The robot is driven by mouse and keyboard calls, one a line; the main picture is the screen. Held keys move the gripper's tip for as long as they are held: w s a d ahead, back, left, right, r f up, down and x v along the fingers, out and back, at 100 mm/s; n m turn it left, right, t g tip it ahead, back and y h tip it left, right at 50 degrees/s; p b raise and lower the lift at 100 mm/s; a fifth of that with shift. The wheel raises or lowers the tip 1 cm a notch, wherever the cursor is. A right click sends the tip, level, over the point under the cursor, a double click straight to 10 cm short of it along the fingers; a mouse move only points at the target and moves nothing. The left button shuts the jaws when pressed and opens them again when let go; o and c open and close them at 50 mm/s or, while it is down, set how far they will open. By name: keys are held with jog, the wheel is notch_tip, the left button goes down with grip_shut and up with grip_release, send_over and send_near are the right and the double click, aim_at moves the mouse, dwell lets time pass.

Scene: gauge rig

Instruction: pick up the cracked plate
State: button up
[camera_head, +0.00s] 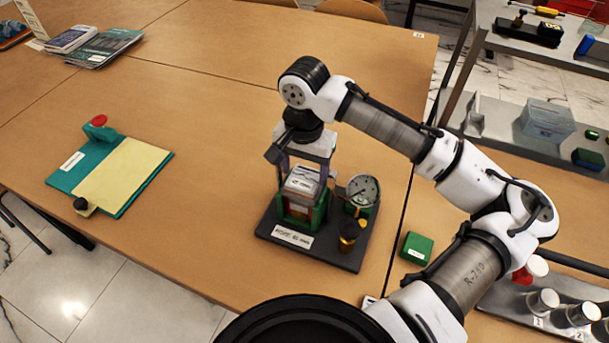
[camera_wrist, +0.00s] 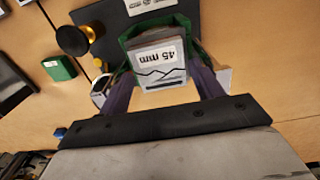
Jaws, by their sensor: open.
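The cracked plate (camera_wrist: 160,72) is a pale block labelled "45 mm" with a dark jagged line across its face. It sits in a green holder (camera_wrist: 133,41) on the dark gauge rig base; the plate also shows in the head view (camera_head: 303,181). My gripper (camera_head: 304,167) is above the rig, pointing down. In the wrist view its two fingers (camera_wrist: 164,82) are apart, one on each side of the plate. Whether they touch it cannot be told. The plate's lower part is hidden in the holder.
On the rig base (camera_head: 290,240) stand a round dial gauge (camera_head: 363,189) and a black-and-brass knob (camera_head: 348,236), close to the right of the plate. A green box (camera_head: 416,247) lies right of the rig. A teal board (camera_head: 110,172) lies left, with clear table between.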

jog(key=shift+f, duration=0.8)
jog(key=c, duration=0.7)
jog(key=shift+r, duration=0.15)
